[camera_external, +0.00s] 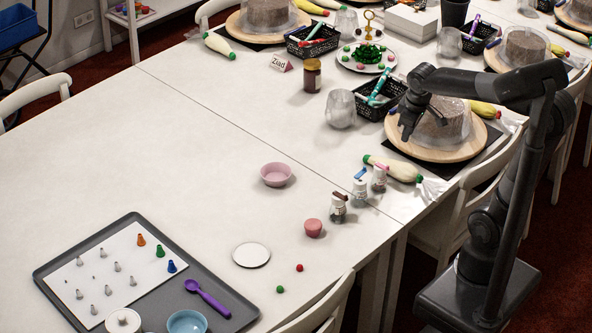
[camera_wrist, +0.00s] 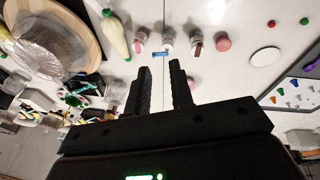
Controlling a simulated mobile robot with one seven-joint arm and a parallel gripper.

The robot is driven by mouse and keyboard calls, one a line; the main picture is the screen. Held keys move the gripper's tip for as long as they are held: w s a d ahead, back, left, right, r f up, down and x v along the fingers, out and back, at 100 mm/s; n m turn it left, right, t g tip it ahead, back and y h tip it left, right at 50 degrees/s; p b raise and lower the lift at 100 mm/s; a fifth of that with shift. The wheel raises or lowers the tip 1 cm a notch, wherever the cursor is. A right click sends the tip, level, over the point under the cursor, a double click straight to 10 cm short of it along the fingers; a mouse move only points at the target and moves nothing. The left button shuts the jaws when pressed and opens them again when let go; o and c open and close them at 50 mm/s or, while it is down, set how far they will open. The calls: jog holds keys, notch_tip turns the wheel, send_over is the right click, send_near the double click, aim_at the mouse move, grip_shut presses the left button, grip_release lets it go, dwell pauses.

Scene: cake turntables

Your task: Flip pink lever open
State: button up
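Three small glass shakers with flip levers stand in a row near the table's right edge. The one with a pinkish top (camera_external: 379,178) is at the back right, and its lever is too small to read clearly; I take it for the left one (camera_wrist: 140,37) in the wrist view. The middle shaker (camera_external: 360,190) has a blue lever (camera_wrist: 161,53). The front shaker (camera_external: 338,210) has a dark red-brown lever (camera_wrist: 196,46). My gripper (camera_external: 404,132) is above the near cake turntable, apart from the shakers. In the wrist view its fingers (camera_wrist: 161,75) are apart and empty.
A cake on a wooden turntable (camera_external: 452,152) is under my gripper. A piping bag (camera_external: 395,170) lies just behind the shakers. The table's left middle is clear.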

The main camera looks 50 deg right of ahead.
jog(key=w+d+f+n+g, duration=0.1)
jog(key=w, duration=0.2)
jog(key=w+d+f+n+g, duration=0.1)
jog(key=w+f, duration=0.1)
jog(key=w, duration=0.2)
jog(key=w+d+f+n+g+h, duration=0.1)
jog(key=w+f, duration=0.1)
jog(key=w, duration=0.1)
jog(key=shift+w+f, duration=0.25)
jog(key=shift+w, duration=0.1)
grip_shut()
jog(key=w+d+f+n+g+h, duration=0.1)
jog(key=w+d+f+n+g, duration=0.2)
jog(key=w+f, duration=0.4)
notch_tip(320, 180, down, 2)
jog(key=shift+w+f, duration=0.15)
jog(key=shift+w, duration=0.2)
jog(key=shift+d, duration=0.1)
